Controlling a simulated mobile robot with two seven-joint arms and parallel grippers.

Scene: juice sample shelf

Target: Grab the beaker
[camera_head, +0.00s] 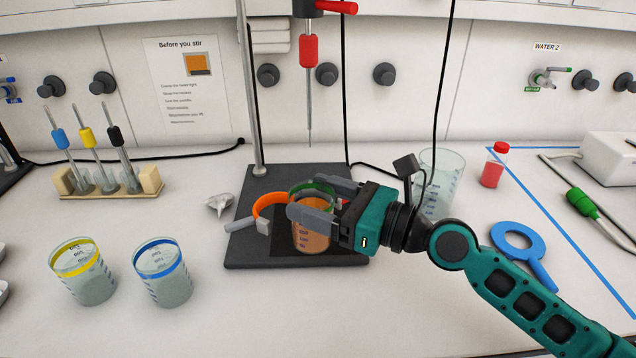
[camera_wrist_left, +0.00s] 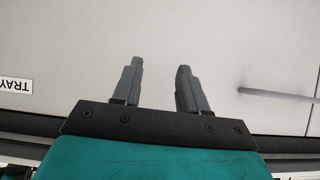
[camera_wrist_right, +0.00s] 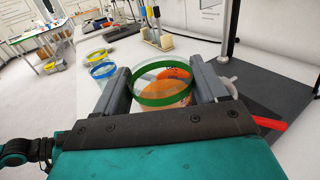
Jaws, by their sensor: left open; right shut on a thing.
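A beaker with a green band and orange liquid (camera_head: 312,236) stands upright at the stirrer's dark base plate, under the stirring rod. My right gripper (camera_head: 316,202) reaches it from the right and is shut on it, one finger on each side. The same beaker (camera_wrist_right: 162,88) sits between the fingers of my right gripper (camera_wrist_right: 170,88) in the right wrist view. An orange ring clamp (camera_head: 268,206) is just left of the beaker. My left gripper (camera_wrist_left: 157,82) is open and empty in the left wrist view, facing a pale surface. It is not in the head view.
A yellow-banded beaker (camera_head: 92,287) and a blue-banded beaker (camera_head: 166,287) stand at the front left. A clear beaker (camera_head: 440,184) is behind my right arm. The stand's dark base (camera_head: 245,248) has an upright pole (camera_head: 250,100). A blue ring (camera_head: 535,270) lies at right.

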